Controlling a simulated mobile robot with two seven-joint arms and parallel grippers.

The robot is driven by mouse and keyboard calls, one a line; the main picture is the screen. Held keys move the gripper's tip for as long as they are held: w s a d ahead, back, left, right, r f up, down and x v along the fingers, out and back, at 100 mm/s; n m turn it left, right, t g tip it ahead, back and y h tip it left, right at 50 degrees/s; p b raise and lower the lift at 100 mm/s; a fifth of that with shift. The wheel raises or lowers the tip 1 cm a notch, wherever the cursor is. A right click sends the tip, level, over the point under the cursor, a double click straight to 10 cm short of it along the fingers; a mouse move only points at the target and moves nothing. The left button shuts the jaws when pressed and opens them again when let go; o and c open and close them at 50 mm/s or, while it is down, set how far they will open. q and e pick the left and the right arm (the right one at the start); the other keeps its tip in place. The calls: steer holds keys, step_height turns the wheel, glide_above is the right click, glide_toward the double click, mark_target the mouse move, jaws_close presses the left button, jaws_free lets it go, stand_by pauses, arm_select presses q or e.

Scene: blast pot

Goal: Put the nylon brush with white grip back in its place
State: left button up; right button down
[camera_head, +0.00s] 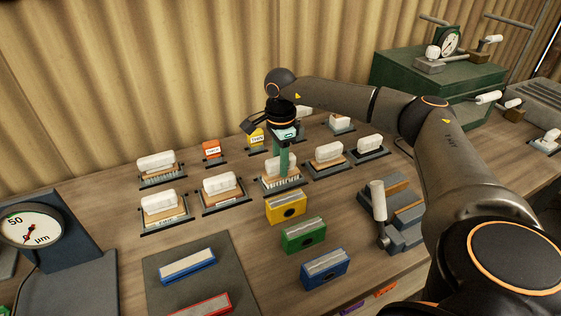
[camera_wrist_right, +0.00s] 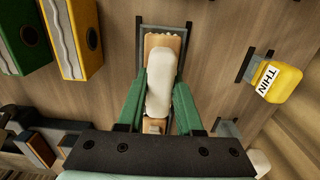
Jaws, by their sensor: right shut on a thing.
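A brush with a white grip (camera_wrist_right: 162,75) and a tan body is between the green fingers of my right gripper (camera_wrist_right: 159,98), which is shut on its grip. The same brush shows in the head view (camera_head: 272,173), under my right gripper (camera_head: 284,166). A dark rectangular holder frame (camera_wrist_right: 140,50) surrounds the brush outline in the wrist view. The brush is in or just above this holder; I cannot tell whether it rests on the bottom. The holder's front edge carries a pale label in the head view (camera_head: 281,190). My left gripper is not in view.
Similar white-gripped brushes stand in neighbouring holders, left (camera_head: 221,186) and right (camera_head: 328,153). Yellow (camera_head: 286,208), green (camera_head: 304,236) and blue (camera_head: 325,270) blocks stand in front. A dial gauge (camera_head: 30,228) is at left, a grey clamp-like fixture (camera_head: 402,215) at right. A curtain (camera_head: 170,60) hangs behind.

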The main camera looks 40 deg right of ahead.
steer(key=shift+f, duration=0.5)
steer(key=shift+c, duration=2.4)
jaws_free()
step_height(320, 180, up, 13)
steer(key=shift+f, duration=0.2)
